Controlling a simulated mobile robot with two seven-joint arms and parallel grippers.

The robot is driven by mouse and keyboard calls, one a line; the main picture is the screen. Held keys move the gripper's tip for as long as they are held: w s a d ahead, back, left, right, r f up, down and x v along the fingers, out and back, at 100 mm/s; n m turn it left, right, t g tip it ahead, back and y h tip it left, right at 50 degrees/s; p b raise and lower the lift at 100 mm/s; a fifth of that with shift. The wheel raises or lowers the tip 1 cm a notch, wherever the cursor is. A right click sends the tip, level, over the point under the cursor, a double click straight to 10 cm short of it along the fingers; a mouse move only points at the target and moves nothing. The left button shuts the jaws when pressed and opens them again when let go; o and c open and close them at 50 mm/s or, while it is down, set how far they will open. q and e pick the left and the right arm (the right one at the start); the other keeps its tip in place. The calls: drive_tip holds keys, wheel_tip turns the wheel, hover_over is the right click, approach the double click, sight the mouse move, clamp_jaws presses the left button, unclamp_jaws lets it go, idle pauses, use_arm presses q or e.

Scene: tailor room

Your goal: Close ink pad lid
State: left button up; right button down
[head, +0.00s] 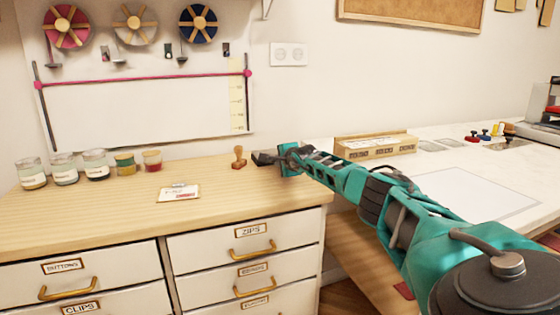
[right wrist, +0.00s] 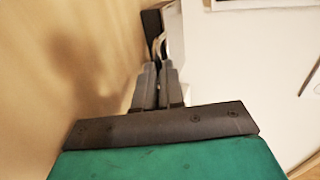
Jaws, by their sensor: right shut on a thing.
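My right gripper (head: 275,158) reaches in from the right over the right end of the wooden counter. In the right wrist view its two grey fingers (right wrist: 158,80) are close together, shut on a small dark thing (right wrist: 151,24) at their tips. This looks like part of the ink pad, and it also shows as a flat dark shape (head: 261,158) in the head view. The fingers hide much of it, so I cannot tell how far its lid is open. A wooden stamp (head: 239,157) stands just left of it. My left gripper is not in view.
A white and red card (head: 179,193) lies on the counter (head: 110,208). Several jars (head: 95,165) stand at the back left. A wooden box (head: 375,147) sits on the white table at the right. The counter's front middle is clear.

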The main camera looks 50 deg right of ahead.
drive_tip(key=shift+s+f, duration=0.15)
drive_tip(key=shift+f, duration=0.35)
drive_tip(key=c, duration=1.2)
unclamp_jaws()
drive_tip(key=shift+c, duration=0.2)
